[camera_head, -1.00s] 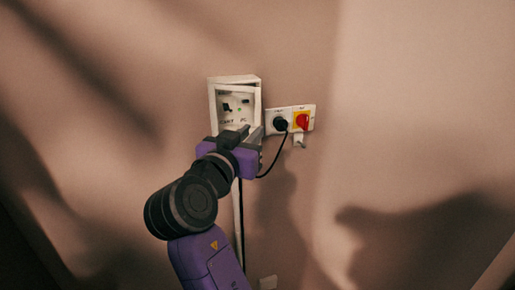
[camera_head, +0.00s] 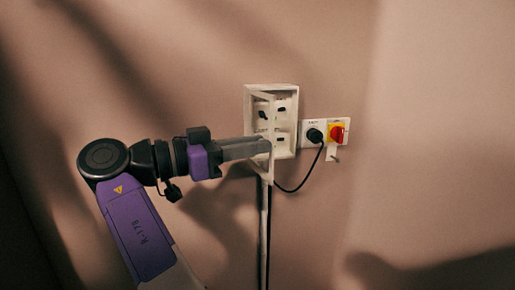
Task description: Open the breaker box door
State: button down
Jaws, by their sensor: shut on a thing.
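The white breaker box (camera_head: 287,92) is fixed to the wall right of centre. Its door (camera_head: 262,106) is swung out from the box on the left side, and dark switches show inside. My gripper (camera_head: 264,146) reaches in from the left, with its grey fingers at the lower part of the door. The fingers are shut on the door; the exact contact at the fingertips is hard to make out.
Right of the box is a white panel with a black plug (camera_head: 315,136) and a red rotary switch (camera_head: 337,134) on a yellow plate. A black cable (camera_head: 298,188) loops from the plug to below the box. A pale conduit (camera_head: 263,225) runs down the wall. The wall further right is clear.

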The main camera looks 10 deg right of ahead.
jog(key=shift+a+f+m+g, duration=0.1)
jog(key=shift+a+m+g, duration=0.1)
jog(key=shift+m+g, duration=0.15)
dwell(0.3)
jog(key=c, duration=1.3)
grip_release()
notch_tip(320, 180, up, 20)
jog(key=shift+p, duration=0.8)
